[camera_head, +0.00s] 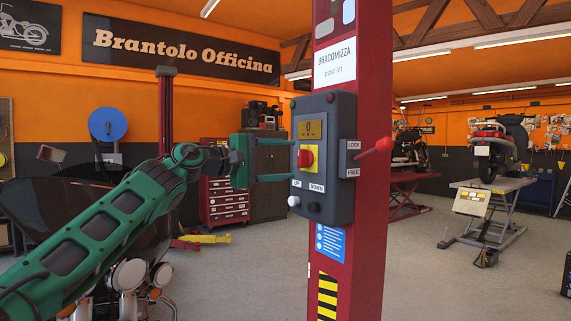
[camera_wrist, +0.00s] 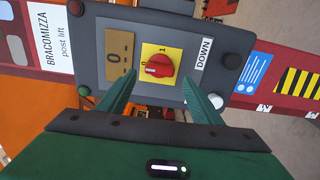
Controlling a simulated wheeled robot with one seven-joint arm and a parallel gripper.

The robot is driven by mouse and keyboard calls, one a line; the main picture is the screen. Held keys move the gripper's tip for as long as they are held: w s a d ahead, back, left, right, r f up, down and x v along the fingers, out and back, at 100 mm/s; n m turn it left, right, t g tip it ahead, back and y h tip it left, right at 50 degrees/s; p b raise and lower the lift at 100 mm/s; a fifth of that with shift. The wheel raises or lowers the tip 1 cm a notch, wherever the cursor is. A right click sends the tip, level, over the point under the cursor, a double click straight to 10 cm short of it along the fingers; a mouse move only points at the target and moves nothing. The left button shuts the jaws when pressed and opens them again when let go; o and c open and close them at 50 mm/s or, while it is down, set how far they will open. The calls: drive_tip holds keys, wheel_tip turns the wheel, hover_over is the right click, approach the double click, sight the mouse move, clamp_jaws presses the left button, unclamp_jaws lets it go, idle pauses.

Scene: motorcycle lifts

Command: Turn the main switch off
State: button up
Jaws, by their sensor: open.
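The main switch (camera_head: 306,158) is a red rotary knob on a yellow plate, on the front of a dark grey control box (camera_head: 341,190). In the wrist view the red knob (camera_wrist: 160,65) sits between positions marked 0 and 1; its exact setting is hard to read. My gripper (camera_head: 290,160) is open, its two green fingers pointing at the box, one above and one below the knob's height. In the wrist view the fingers (camera_wrist: 162,95) lie on either side of the knob, apart from it. Whether the fingertips touch the box cannot be told.
The box is mounted on a red lift post (camera_head: 365,70). A red-knobbed lever (camera_head: 376,147) sticks out at its right, by LOCK and FREE labels. A white button (camera_head: 294,201) and a black button (camera_head: 313,207) sit below the switch. A motorcycle (camera_head: 100,230) stands behind my arm.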

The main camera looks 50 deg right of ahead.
drive_tip(key=v, duration=0.8)
drive_tip(key=shift+w, duration=0.2)
drive_tip(key=shift+a+f, duration=0.1)
drive_tip(key=shift+a, duration=0.1)
